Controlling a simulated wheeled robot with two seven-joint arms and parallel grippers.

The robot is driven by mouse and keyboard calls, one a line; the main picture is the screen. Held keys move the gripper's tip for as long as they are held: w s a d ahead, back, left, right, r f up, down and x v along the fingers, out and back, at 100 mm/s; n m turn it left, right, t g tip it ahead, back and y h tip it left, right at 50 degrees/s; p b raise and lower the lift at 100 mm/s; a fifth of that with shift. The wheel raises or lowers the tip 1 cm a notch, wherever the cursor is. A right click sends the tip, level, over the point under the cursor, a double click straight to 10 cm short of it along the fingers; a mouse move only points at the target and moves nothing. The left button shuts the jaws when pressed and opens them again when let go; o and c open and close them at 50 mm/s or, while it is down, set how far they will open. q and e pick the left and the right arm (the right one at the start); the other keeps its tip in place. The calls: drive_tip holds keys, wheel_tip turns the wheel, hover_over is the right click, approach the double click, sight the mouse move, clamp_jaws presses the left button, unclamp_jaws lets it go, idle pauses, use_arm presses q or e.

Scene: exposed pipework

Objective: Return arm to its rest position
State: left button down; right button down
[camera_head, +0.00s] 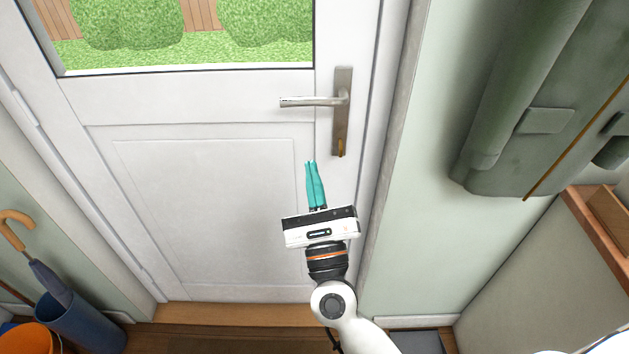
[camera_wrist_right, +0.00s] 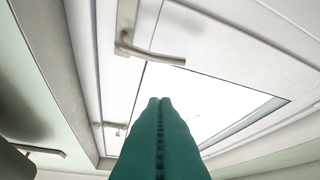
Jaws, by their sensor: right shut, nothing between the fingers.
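My right gripper (camera_head: 312,166) has teal fingers, shut together with nothing between them. In the head view it points up the picture, in front of the white door (camera_head: 210,200), below and left of the door handle (camera_head: 315,101). Its white and black wrist and pale arm come in from the bottom. In the right wrist view the shut teal fingers (camera_wrist_right: 160,102) point toward the window, and the handle (camera_wrist_right: 150,52) shows just beyond the tips. The fingers look apart from the handle. My left gripper is not in view.
Green coats or bags (camera_head: 540,90) hang on the right wall. An umbrella stand (camera_head: 82,325) and an orange bucket (camera_head: 30,340) stand at lower left. A wooden-topped cabinet (camera_head: 545,270) is at lower right.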

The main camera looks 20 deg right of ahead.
drive_tip(key=shift+s+a, duration=0.1)
drive_tip(key=shift+s, duration=0.5)
